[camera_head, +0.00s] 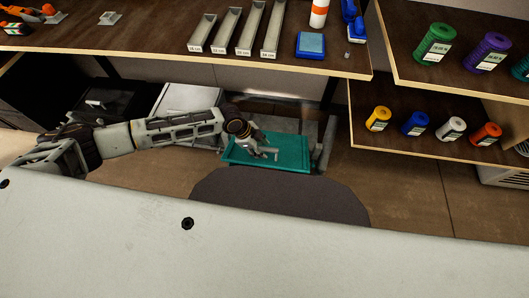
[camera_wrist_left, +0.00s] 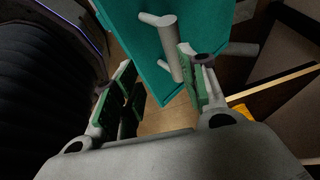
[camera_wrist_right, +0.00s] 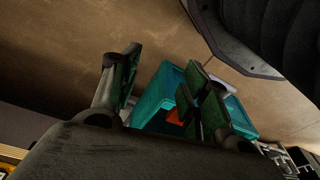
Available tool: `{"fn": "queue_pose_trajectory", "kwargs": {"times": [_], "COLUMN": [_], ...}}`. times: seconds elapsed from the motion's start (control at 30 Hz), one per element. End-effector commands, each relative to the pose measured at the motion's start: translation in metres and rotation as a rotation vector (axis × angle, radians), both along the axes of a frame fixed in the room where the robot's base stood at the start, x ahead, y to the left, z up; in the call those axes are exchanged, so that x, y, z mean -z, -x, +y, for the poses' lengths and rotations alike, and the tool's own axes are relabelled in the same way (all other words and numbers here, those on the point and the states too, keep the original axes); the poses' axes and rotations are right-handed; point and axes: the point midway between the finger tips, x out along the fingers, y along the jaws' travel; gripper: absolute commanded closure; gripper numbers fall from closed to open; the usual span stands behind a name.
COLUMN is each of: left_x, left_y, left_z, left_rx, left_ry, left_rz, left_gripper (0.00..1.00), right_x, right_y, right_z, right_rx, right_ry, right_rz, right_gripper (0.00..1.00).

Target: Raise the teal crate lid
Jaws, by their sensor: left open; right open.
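The teal crate lid (camera_head: 292,160) is in the middle of the head view, beyond the dark rounded shape. It also fills the top of the left wrist view (camera_wrist_left: 135,35), with a grey bar handle (camera_wrist_left: 170,48) on it. My left gripper (camera_head: 264,153) is at the handle. In the left wrist view its fingers (camera_wrist_left: 158,72) are apart, with the handle close to the right-hand finger; contact is unclear. My right gripper (camera_wrist_right: 165,80) is open and outside the head view. Teal crate parts (camera_wrist_right: 158,90) and something orange (camera_wrist_right: 173,117) show beyond its fingers. How far the lid is raised is unclear.
A wooden shelf with grey trays (camera_head: 237,30) and a blue sponge-like block (camera_head: 311,45) runs across the back. Shelves at right hold coloured spools (camera_head: 415,124). Floor right of the crate is clear.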

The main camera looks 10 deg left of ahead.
Motion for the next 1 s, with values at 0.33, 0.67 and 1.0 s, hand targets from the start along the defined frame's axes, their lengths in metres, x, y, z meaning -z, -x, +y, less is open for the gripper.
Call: {"fn": "queue_pose_trajectory", "kwargs": {"times": [0.33, 0.67, 1.0], "left_x": [0.03, 0.041, 0.04], "left_y": [-0.004, -0.005, -0.005], "left_z": [-0.012, -0.016, -0.016], "left_rx": [0.0, 0.0, 0.0], "left_ry": [-0.001, -0.001, -0.001], "left_rz": [0.0, -0.001, -0.001], "left_gripper": [0.57, 0.57, 0.68], "right_x": [-0.026, -0.036, -0.037], "right_y": [-0.001, 0.001, 0.002], "right_z": [0.005, 0.007, 0.007], "right_rx": [-0.005, -0.007, -0.008], "right_ry": [-0.009, -0.012, -0.011], "right_rz": [0.009, 0.017, 0.019], "right_gripper": [0.54, 0.54, 0.54]}}
